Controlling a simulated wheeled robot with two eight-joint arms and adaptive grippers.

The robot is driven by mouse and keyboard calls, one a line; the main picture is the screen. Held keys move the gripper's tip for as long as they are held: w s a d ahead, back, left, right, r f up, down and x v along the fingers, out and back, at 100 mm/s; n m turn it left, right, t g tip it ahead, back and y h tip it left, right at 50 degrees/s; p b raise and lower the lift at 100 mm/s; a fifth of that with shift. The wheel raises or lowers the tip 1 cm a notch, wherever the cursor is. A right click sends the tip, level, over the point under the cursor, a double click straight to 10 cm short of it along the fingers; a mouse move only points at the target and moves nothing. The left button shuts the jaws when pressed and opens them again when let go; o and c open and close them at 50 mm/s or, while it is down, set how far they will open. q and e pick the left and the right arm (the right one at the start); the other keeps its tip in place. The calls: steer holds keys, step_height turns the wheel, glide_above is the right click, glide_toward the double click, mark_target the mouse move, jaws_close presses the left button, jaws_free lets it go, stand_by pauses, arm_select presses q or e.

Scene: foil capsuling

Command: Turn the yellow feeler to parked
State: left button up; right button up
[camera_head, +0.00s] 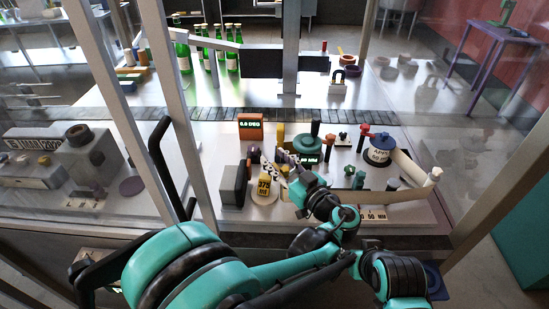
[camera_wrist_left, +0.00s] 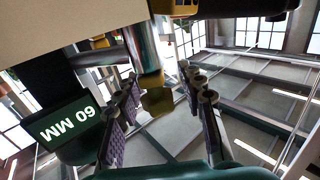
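In the left wrist view a yellow knob-like piece (camera_wrist_left: 157,101), likely the feeler's end, sits at the end of a shiny metal cylinder (camera_wrist_left: 141,48). My left gripper (camera_wrist_left: 160,82) is open, with one purple-padded finger on each side of the yellow piece. I cannot tell whether either finger touches it. In the head view my left gripper (camera_head: 283,164) reaches in among the station's parts, and its fingers partly hide what is behind. A yellow upright part (camera_head: 280,134) shows just beyond it. My right gripper is not in view.
A yellow block marked 375 (camera_head: 264,186) and a dark grey box (camera_head: 233,184) stand left of the gripper. An orange display reads 0.6 DEG (camera_head: 250,126). A green-topped round part (camera_head: 307,145) and a blue-lidded drum (camera_head: 381,147) stand to the right. Green bottles (camera_head: 231,61) stand behind the conveyor.

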arm_select(q)
jaws_close()
steer(key=shift+m+t+h, duration=0.3)
steer(key=shift+w+d+m+t+h, duration=0.15)
steer(key=shift+d+m+t+h, duration=0.3)
steer(key=shift+m+h, duration=1)
steer(key=shift+w+d+m+t+h, duration=0.25)
steer(key=shift+m+t+h, duration=0.5)
steer(key=shift+h, duration=1.25)
steer(key=shift+w+d+m+t+h, duration=0.1)
steer(key=shift+d+m+t+h, duration=0.3)
steer(key=shift+m+h, duration=1.15)
steer(key=shift+h, duration=0.4)
jaws_free()
